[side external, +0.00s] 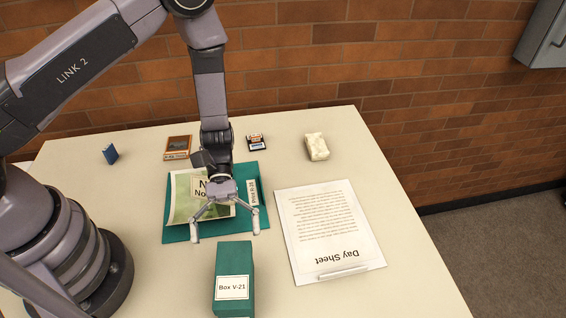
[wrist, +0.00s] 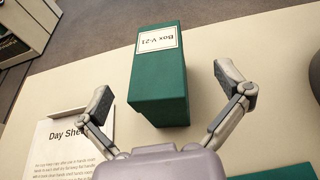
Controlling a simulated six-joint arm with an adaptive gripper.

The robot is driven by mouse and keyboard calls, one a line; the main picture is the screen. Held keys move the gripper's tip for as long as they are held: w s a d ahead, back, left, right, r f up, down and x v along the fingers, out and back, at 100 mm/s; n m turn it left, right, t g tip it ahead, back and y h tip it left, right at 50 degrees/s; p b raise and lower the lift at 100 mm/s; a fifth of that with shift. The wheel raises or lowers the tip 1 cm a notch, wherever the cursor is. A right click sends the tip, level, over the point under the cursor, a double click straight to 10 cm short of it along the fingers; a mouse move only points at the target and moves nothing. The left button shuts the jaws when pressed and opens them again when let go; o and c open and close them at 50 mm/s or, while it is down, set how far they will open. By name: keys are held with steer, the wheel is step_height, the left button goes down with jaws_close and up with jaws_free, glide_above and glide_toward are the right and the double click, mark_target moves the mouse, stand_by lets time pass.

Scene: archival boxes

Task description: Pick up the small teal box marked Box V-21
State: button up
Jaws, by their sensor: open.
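The teal box marked Box V-21 (side external: 233,272) stands on the table near its front edge, with its white label facing the side camera. In the wrist view the teal box (wrist: 158,85) lies ahead of my gripper, roughly between the lines of the two fingers, its label upside down. My gripper (side external: 226,236) is open and empty, with its fingers spread wide. It hangs above the teal folder, behind the box in the side view. In the wrist view the fingers (wrist: 168,100) show on either side of the box's near end, with no clear contact.
A teal folder (side external: 210,236) with a map-like sheet lies under my gripper. A Day Sheet clipboard (side external: 328,225) lies to the right.

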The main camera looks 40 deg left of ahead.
mark_target(231, 266)
steer(key=shift+w+f+x, duration=0.1)
steer(key=shift+x, duration=1.45)
steer(key=shift+w+f+x, duration=0.1)
steer(key=shift+x, duration=1.45)
steer(key=c, duration=1.3)
